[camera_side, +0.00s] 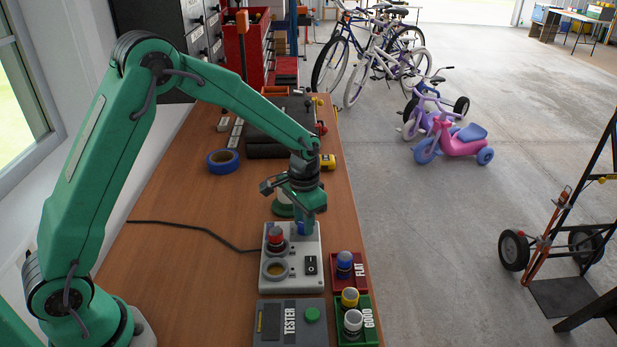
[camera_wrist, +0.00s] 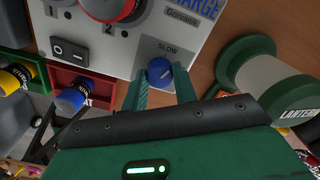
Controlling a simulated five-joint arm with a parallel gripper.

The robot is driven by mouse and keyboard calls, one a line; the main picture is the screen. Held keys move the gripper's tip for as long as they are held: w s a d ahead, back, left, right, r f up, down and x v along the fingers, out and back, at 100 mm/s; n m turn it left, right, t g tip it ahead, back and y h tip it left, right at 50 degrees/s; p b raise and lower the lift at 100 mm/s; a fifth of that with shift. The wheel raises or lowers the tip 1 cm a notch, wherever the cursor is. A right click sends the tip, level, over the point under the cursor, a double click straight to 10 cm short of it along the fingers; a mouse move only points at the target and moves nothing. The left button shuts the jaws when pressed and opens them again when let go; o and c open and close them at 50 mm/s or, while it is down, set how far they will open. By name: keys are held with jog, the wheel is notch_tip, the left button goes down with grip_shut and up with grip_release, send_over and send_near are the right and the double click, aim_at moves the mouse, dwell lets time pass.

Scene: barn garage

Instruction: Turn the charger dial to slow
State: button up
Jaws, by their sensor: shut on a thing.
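The charger (camera_side: 291,285) is a light grey box on the bench, and it also shows in the wrist view (camera_wrist: 135,48). Its small blue dial (camera_wrist: 160,71) sits on a grey patch near the word SLOW. A pale mark shows on the dial; I cannot tell exactly where it points. My gripper (camera_wrist: 161,80) is shut on the dial, with one green finger on each side. In the side view my gripper (camera_side: 302,226) reaches down to the charger's far end and mostly hides the dial. A red-topped battery (camera_side: 275,236) stands in one charger slot; the other round slot (camera_side: 275,270) looks empty.
A green and white lantern (camera_wrist: 268,82) stands close beside my gripper. A black rocker switch (camera_side: 311,265) is on the charger. The tester (camera_side: 268,323), red FLAT tray (camera_side: 360,284) and green GOOD tray (camera_side: 368,333) with batteries are near. Blue tape (camera_side: 222,161) lies farther back.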

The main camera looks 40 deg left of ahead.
aim_at(303, 223)
jog(key=n, duration=0.4)
jog(key=shift+a+n, duration=0.2)
jog(key=shift+n, duration=0.2)
jog(key=o, duration=1)
jog(key=shift+d, duration=0.1)
jog(key=shift+r, duration=0.1)
notch_tip(303, 223, up, 7)
jog(key=shift+f, duration=0.1)
jog(key=shift+r, duration=0.45)
